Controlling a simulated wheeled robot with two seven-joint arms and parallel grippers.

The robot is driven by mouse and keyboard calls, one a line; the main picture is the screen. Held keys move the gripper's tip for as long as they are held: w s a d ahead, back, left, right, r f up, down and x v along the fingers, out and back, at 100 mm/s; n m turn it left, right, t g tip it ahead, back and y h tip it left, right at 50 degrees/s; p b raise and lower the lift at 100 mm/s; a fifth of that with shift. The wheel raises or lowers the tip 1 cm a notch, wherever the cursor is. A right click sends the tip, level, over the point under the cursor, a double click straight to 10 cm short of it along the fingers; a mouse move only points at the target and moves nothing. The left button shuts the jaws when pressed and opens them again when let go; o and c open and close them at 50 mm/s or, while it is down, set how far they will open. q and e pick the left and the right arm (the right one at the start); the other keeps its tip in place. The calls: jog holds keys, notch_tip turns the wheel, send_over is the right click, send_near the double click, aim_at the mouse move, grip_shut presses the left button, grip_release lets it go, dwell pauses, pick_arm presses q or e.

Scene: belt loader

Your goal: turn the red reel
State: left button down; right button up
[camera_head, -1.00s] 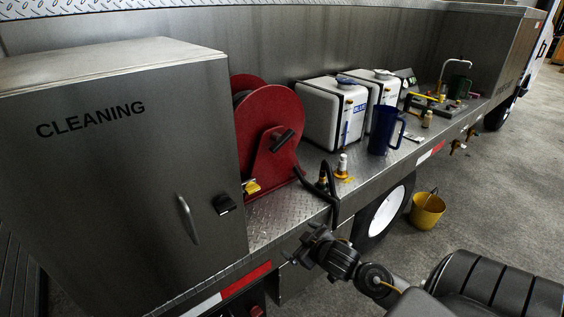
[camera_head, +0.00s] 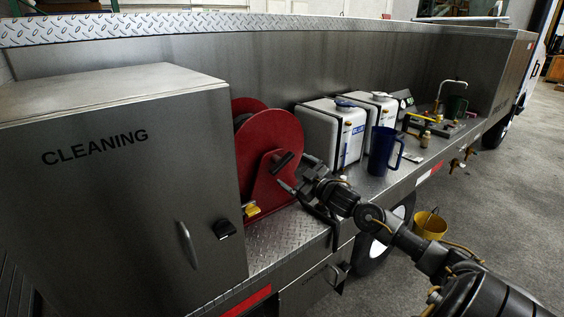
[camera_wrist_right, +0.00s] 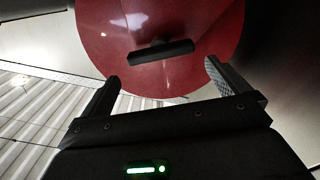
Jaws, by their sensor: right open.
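The red reel (camera_head: 262,142) stands upright on the truck deck beside the grey cleaning cabinet. A black crank handle (camera_head: 284,161) sticks out from its face. My right gripper (camera_head: 287,182) is open and empty, just to the right of the reel and slightly below the handle. In the right wrist view the red reel (camera_wrist_right: 210,25) fills the top, and the black handle (camera_wrist_right: 160,53) lies ahead of and between the open fingers (camera_wrist_right: 160,75), apart from them. My left gripper is not in view.
The cleaning cabinet (camera_head: 110,190) closes off the left side of the reel. White containers (camera_head: 333,130) and a blue jug (camera_head: 383,150) stand on the deck to the right. A yellow bucket (camera_head: 430,225) is on the floor.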

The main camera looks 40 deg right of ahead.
aim_at(284, 163)
jog(key=w+p, duration=0.1)
jog(key=w, duration=0.5)
jog(key=shift+r+p, duration=0.15)
jog(key=shift+p, duration=0.2)
jog(key=shift+w, duration=0.75)
jog(key=c, duration=0.9)
jog(key=shift+c, duration=0.6)
